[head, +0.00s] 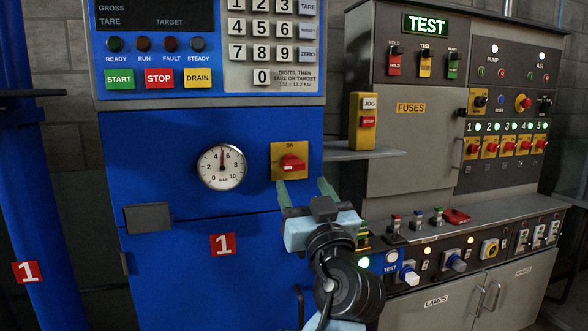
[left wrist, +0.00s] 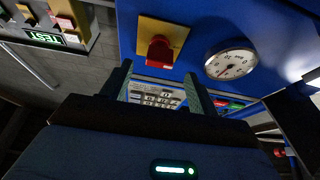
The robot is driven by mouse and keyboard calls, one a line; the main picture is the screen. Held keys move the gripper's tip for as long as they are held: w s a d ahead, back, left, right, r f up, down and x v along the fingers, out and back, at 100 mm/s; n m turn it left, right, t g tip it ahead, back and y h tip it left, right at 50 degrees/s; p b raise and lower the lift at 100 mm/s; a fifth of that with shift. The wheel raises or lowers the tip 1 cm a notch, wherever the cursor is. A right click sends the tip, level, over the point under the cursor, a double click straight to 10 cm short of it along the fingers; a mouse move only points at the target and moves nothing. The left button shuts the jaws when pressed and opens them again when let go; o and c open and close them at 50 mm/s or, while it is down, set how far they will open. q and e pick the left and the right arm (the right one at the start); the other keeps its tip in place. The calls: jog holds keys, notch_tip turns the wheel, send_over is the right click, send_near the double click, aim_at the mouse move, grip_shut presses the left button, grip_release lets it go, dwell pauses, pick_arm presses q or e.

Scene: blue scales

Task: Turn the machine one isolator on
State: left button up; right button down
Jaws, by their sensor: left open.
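The machine one isolator is a red rotary handle (head: 293,164) on a yellow plate (head: 277,151) on the blue cabinet front, right of a round dial. The word ON is at the plate's top; the handle looks about sideways, but its exact angle is hard to tell. My left gripper (head: 304,187) is open and empty, just below and in front of the handle, with its fingers apart. In the left wrist view the red handle (left wrist: 160,50) lies beyond and between the fingertips (left wrist: 157,82), apparently apart from them. My right gripper is not in view.
A pressure dial (head: 222,167) is left of the isolator. A yellow JOG/STOP box (head: 363,121) stands on a grey shelf (head: 365,154) to the right. A grey TEST panel (head: 410,150) with several switches is at right.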

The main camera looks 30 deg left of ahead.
aim_at(294, 170)
pick_arm(q)
jog(key=p+x, duration=0.1)
jog(key=x, duration=0.4)
jog(key=shift+a+r, duration=0.1)
jog(key=shift+x, duration=0.9)
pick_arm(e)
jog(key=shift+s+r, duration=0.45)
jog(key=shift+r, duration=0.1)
pick_arm(q)
jog(key=c, duration=1)
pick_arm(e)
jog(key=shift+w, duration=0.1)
pick_arm(q)
jog(key=shift+p, duration=0.3)
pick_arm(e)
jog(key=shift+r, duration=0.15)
